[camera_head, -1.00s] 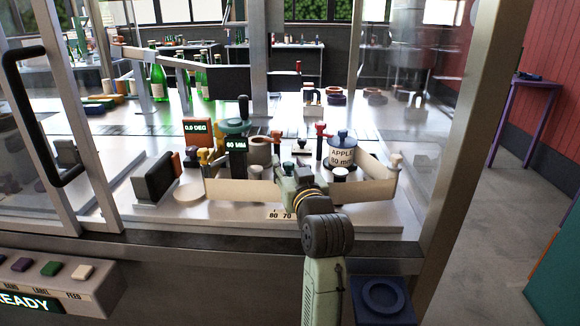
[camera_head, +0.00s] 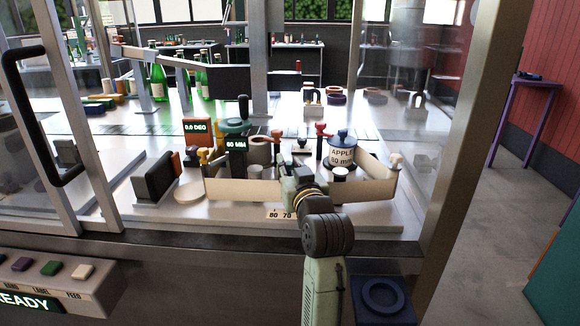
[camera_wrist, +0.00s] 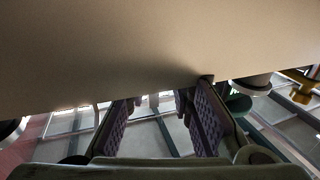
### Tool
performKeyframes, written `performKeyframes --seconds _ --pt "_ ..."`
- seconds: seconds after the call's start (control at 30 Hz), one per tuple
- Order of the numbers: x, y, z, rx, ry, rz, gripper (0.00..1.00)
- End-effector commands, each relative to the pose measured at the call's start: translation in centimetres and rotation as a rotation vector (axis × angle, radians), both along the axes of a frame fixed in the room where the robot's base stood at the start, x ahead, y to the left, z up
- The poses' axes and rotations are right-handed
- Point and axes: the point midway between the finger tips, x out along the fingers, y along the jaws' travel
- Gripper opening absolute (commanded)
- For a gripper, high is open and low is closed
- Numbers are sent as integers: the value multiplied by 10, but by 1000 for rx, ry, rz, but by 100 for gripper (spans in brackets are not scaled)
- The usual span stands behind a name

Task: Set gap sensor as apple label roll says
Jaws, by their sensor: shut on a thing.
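The apple label roll (camera_head: 341,157) is white with a blue top, stands right of centre, and reads "APPLE 80 mm". A pale label web (camera_head: 362,189) runs in front of it and fills the top of the wrist view (camera_wrist: 150,50). My gripper (camera_head: 290,180) is at the web, above a scale (camera_head: 280,215) where "80" and "70" show. In the wrist view its purple ridged fingers (camera_wrist: 162,118) reach up under the web. It is shut on what I take to be the gap sensor, mostly hidden by the web and my gripper.
A display (camera_head: 236,144) reads "60 MM" and another (camera_head: 196,128) reads "0.0 DEG". Several coloured knobs and posts stand close behind the web. A metal guard frame post (camera_head: 455,140) stands at right. A button panel (camera_head: 50,275) is at lower left.

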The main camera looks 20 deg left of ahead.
Motion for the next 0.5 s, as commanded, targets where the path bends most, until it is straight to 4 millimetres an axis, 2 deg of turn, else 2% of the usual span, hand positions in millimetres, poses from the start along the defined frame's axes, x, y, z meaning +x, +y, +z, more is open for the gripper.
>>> performKeyframes --seconds 0.3,0.5 --pt "-9 31 0 -1 -1 3 0" --pt "-10 32 0 -1 -1 4 0"
